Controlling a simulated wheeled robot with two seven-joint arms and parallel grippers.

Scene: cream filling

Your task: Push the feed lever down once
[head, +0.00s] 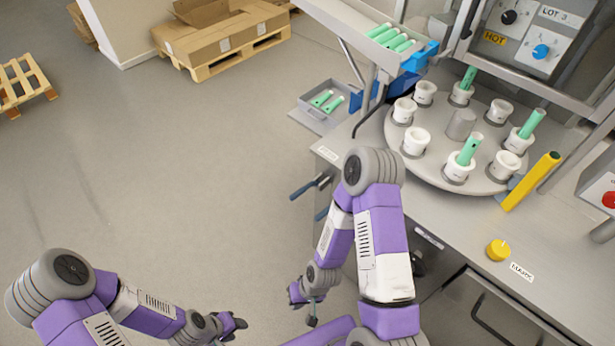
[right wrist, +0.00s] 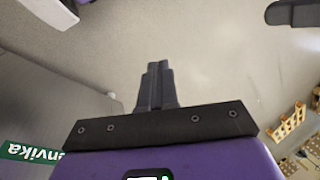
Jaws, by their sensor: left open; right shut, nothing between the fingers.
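A yellow bar-shaped handle with a dark top (head: 530,182) stands tilted on the bench, right of the round turntable. Blue-handled levers (head: 308,187) stick out from the bench's left side. I cannot tell for sure which of these is the feed lever. My right gripper (head: 312,321) hangs low in front of the bench, away from all of them. In the right wrist view its fingers (right wrist: 157,88) are shut with nothing between them, above the floor. My left gripper (head: 238,324) is open and empty at lower left, also over the floor; its fingertips are small in view.
The turntable (head: 440,174) carries several white cups, some with green tubes. A yellow knob (head: 498,250) sits on the bench front. Cartons on a pallet (head: 220,38) stand at the back left.

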